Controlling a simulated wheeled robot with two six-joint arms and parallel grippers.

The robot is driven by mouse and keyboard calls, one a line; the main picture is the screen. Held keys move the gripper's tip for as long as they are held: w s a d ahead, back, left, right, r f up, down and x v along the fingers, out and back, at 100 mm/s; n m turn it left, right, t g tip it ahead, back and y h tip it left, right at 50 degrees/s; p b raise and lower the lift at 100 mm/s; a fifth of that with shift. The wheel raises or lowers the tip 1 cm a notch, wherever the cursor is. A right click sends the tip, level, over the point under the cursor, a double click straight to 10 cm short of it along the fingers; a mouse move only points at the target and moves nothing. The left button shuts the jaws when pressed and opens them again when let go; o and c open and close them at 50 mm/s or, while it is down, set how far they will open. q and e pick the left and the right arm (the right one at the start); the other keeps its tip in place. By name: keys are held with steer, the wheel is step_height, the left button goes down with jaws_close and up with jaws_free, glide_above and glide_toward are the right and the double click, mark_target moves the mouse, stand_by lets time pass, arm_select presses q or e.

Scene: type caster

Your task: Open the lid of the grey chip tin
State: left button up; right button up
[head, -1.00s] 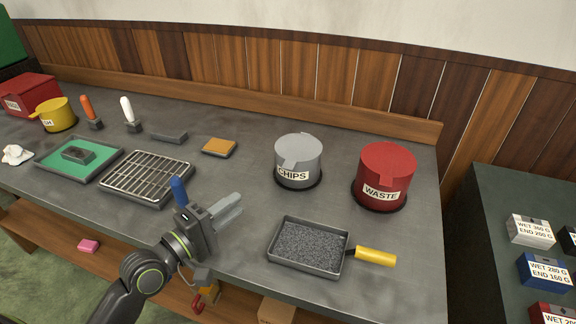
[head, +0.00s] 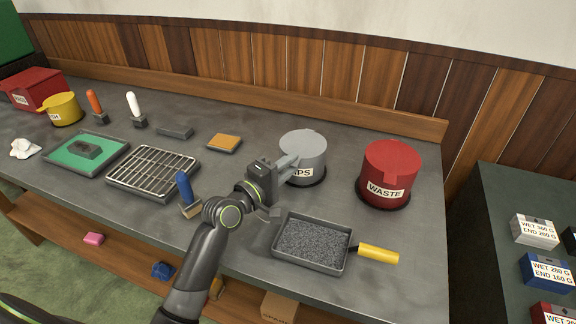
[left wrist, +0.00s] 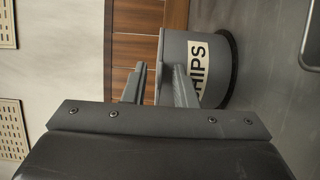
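The grey chip tin (head: 306,165) stands upright at the back right of the bench, its lid (head: 303,143) down on top. My left gripper (head: 291,162) is at the tin's front left, by the lid's front tab, and covers part of the label. In the left wrist view the tin (left wrist: 205,62) lies sideways in the picture. The two fingers (left wrist: 158,82) stand apart there, with a narrow grey edge of the lid or tab showing between them. I cannot tell whether they touch it. My right gripper is not in view.
The red waste tin (head: 390,172) stands right of the chip tin. A grit tray (head: 312,245) with a yellow handle lies in front. A blue-handled tool (head: 185,189) and a wire rack (head: 152,171) are to the left. The bench behind the chip tin is clear.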

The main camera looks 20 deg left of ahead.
arm_select(q)
steer(key=shift+c, duration=0.3)
jaws_close()
stand_by(1.2)
